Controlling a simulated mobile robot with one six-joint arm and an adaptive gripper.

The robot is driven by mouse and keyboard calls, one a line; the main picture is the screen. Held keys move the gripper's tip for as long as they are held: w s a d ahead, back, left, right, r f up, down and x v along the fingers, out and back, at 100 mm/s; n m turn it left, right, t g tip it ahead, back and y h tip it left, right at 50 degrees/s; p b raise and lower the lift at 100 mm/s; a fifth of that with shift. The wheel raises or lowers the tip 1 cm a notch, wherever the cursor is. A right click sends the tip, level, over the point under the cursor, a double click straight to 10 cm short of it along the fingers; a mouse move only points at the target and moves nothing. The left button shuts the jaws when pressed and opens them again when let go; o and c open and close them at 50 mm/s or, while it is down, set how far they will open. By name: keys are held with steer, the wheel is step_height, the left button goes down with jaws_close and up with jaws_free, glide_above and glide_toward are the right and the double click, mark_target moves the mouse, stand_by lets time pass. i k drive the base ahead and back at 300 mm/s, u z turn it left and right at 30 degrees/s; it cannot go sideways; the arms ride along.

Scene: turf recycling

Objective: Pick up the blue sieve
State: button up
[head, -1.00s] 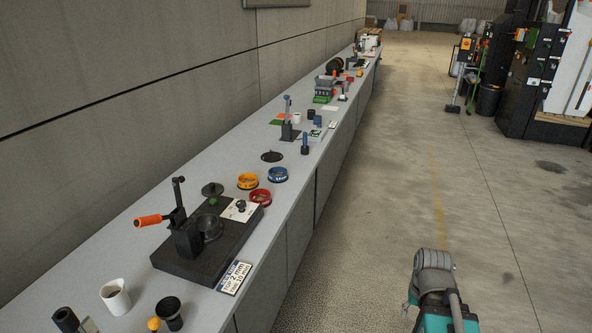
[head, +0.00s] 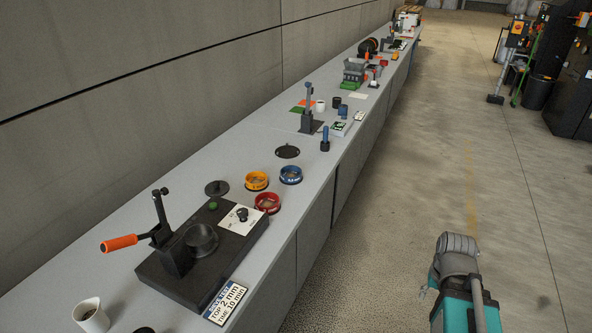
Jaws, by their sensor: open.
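The blue sieve (head: 291,175) is a round, shallow ring with a pale label on its side. It stands on the grey bench top, near the bench's right edge. The blue sieve looks apart from both. Part of my arm, grey and teal, shows at the lower right over the floor, well away from the sieve. The fingers of my gripper cannot be made out.
A black base (head: 170,272) with an orange-handled lever press stands nearer on the bench. A dark disc (head: 287,152) lies behind the blue sieve, and a blue-topped post (head: 325,139) stands behind right. A wall runs along the left.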

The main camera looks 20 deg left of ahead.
mark_target(289, 174)
steer(key=u, duration=0.25)
steer(key=i, duration=0.7)
steer(key=u, duration=0.85)
steer(key=i, duration=0.65)
steer(key=u, duration=0.4)
steer(key=k, duration=0.9)
steer(key=u, duration=0.15)
steer(key=i, duration=0.75)
steer(key=z, duration=0.05)
